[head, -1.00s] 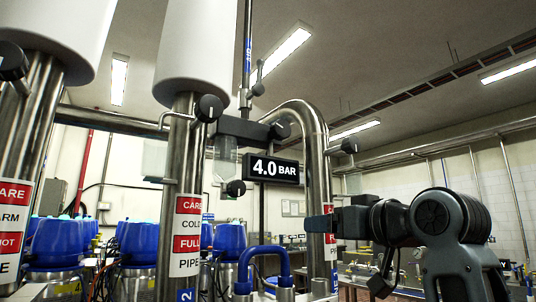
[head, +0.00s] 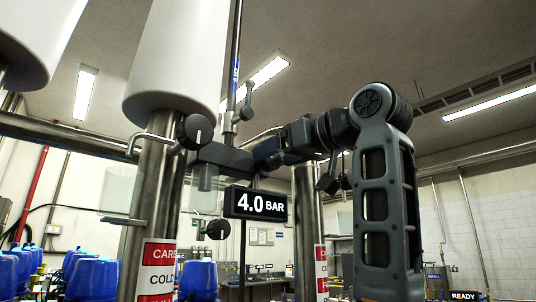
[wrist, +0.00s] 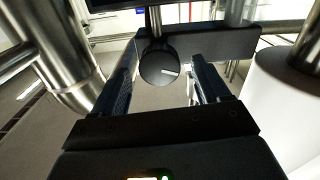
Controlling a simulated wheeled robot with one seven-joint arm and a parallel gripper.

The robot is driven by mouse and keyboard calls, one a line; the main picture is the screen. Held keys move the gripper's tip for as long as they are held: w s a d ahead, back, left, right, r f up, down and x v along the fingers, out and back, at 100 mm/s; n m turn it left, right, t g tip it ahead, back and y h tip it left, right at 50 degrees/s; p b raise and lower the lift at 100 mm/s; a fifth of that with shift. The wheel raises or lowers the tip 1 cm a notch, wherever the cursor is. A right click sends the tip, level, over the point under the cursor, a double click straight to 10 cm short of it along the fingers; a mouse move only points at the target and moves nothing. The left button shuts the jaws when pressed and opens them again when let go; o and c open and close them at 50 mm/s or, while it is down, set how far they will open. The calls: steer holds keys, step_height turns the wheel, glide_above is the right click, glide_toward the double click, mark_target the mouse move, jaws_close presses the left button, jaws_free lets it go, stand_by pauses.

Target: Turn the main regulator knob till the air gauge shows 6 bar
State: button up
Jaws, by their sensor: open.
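The air gauge (head: 255,204) is a black display that reads 4.0 BAR in the head view. It hangs below a dark regulator block (head: 222,157). In the wrist view, a round black knob (wrist: 158,68) with a white pointer mark sits in front of a dark bar, and I take it for the main regulator knob. My gripper (wrist: 163,80) is open, with one finger on each side of this knob; I cannot tell whether they touch it. In the head view, my gripper (head: 268,153) is at the block's right end and hides the knob there.
Another black knob (head: 196,132) is on the steel pipe to the left, and a smaller one (head: 219,229) is below the block. A grey lever (head: 246,113) stands on the thin vertical pipe. A large white cylinder (head: 178,60) is above. Blue containers (head: 95,275) stand lower left.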

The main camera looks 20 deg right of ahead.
mark_target(274, 157)
steer(key=shift+p+x, duration=0.35)
steer(key=shift+x, duration=1.3)
steer(key=c, duration=1)
steer(key=shift+m, duration=0.4)
steer(key=m, duration=1.1)
steer(key=shift+d, duration=0.15)
